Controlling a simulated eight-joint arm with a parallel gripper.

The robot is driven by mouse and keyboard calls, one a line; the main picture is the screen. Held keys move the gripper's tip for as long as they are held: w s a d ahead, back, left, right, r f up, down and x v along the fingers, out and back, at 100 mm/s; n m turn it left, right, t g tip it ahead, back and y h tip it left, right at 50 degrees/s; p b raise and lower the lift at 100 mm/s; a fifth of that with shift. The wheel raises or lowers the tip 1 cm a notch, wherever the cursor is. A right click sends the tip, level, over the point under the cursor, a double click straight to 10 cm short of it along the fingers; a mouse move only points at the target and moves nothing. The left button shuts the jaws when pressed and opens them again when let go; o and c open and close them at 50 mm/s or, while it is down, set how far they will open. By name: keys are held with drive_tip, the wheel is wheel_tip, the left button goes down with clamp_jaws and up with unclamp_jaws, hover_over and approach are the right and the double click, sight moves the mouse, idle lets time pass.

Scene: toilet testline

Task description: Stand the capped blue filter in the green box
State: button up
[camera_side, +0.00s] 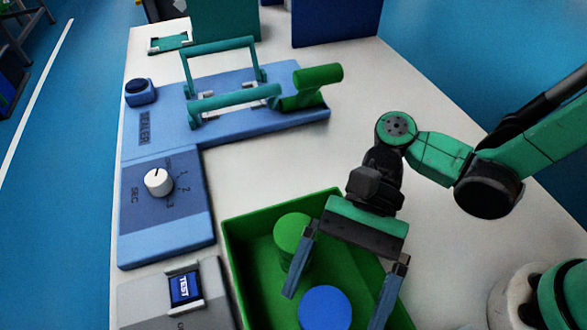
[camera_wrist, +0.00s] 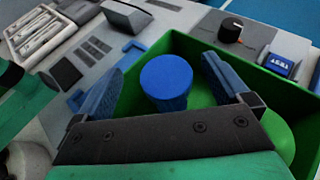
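The blue filter (camera_side: 325,308) is upright inside the green box (camera_side: 232,262), near the front edge of the side view. Its round blue top and part of its side show in the wrist view (camera_wrist: 166,80); its base is hard to see. My gripper (camera_side: 335,306) is over the box, with one finger on each side of the filter. In the wrist view my gripper (camera_wrist: 170,68) is open, with visible gaps between both fingers and the filter. The box's wall also shows in the wrist view (camera_wrist: 220,58).
A green cylinder (camera_side: 292,238) stands in the box beside my gripper's left finger. A blue test device (camera_side: 165,220) with a white knob and a clamp with green handles (camera_side: 228,103) lie left of and behind the box.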

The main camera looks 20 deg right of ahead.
drive_tip(key=shift+r, duration=0.15)
drive_tip(key=shift+r, duration=0.25)
drive_tip(key=w+d+r+n+t+h, duration=0.1)
drive_tip(key=w+d+n+t+h, duration=0.2)
drive_tip(key=d, duration=0.5)
drive_tip(key=w+d+r+n+t+h, duration=0.2)
drive_tip(key=w+d+n+t+h, duration=0.1)
drive_tip(key=w+d+t, duration=0.3)
drive_tip(key=w+d+r+n+t+h, duration=0.1)
drive_tip(key=w+d+n+t+h, duration=0.2)
drive_tip(key=d+t, duration=0.4)
drive_tip(key=w+d, duration=0.1)
drive_tip(key=d, duration=0.3)
drive_tip(key=shift+w+d+r+t+h, duration=0.2)
drive_tip(key=shift+w+t+h, duration=0.1)
drive_tip(key=shift+t, duration=0.1)
drive_tip(key=shift+a, duration=0.1)
